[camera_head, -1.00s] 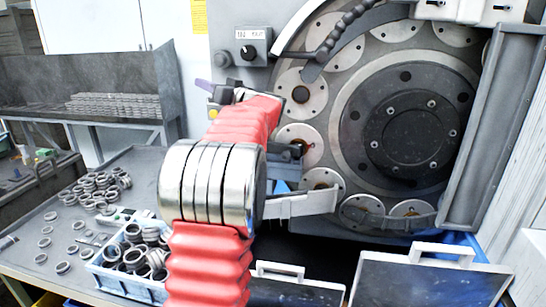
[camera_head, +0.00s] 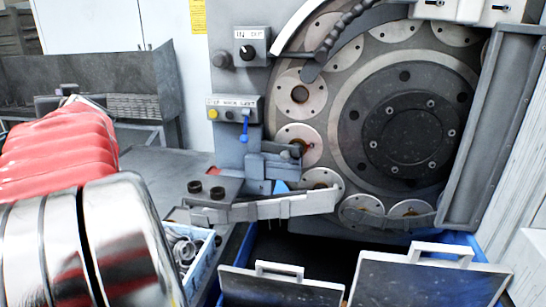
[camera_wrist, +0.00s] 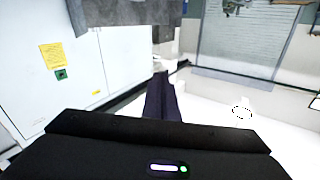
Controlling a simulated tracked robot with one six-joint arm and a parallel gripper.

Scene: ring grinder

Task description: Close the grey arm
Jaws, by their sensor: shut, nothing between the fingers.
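The grey arm (camera_head: 275,208) is a long flat bar in the head view. It runs from a block with two black knobs (camera_head: 206,190) rightward to the lower left edge of the large round grinder disc (camera_head: 410,130). Its right end overlaps the rim discs. My gripper (camera_wrist: 163,90) shows in the wrist view as dark narrow fingers held together, empty, against a bright blurred floor. My red and chrome arm fills the left of the head view, well apart from the grey arm. The grey arm is not seen in the wrist view.
A control box (camera_head: 233,108) with a blue lever (camera_head: 245,125) sits above the grey arm. Two dark trays with white handles (camera_head: 280,270) stand below. A blue bin of rings (camera_head: 190,250) is partly hidden behind my arm. A white cabinet (camera_wrist: 50,80) shows in the wrist view.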

